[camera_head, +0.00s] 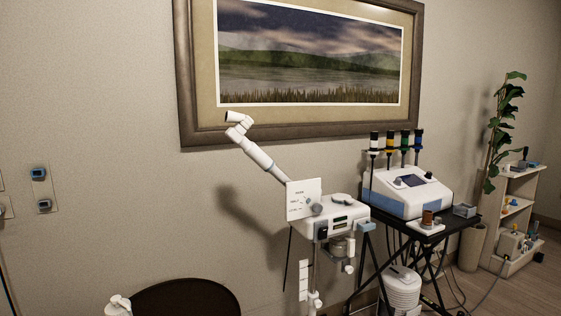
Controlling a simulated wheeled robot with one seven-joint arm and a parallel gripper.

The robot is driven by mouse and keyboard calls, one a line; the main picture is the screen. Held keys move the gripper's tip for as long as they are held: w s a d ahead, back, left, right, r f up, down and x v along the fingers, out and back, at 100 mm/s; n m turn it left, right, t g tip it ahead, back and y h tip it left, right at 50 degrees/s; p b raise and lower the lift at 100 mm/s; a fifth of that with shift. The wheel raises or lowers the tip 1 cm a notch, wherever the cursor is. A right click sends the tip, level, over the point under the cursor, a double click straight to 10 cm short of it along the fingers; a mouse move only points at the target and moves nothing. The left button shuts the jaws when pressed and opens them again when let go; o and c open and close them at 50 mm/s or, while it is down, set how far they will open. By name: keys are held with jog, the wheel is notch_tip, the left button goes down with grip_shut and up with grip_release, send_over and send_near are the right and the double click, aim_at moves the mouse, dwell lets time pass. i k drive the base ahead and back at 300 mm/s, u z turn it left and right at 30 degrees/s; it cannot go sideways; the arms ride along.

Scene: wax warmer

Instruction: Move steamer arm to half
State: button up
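The steamer arm (262,157) is a white jointed tube. It slants up and to the left from behind a white label panel (304,198) on the white steamer unit (340,222). Its upper end bends at a joint and carries a short nozzle (238,119), in front of the lower edge of the picture frame. The arm's lower end is hidden by the panel. The writing on the panel is too small to read. My gripper is not in view.
A black cart (440,232) right of the steamer holds a white-and-blue machine (405,190) with several upright colored-band handles. A dark brown rounded surface (185,298) is at the bottom left. A shelf (512,215) and plant (497,130) stand far right.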

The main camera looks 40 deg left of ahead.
aim_at(236, 133)
jog(key=z, duration=0.1)
jog(key=k, duration=0.2)
jog(key=u, duration=0.6)
jog(key=i, duration=0.9)
jog(key=u, duration=0.75)
jog(key=i, duration=0.6)
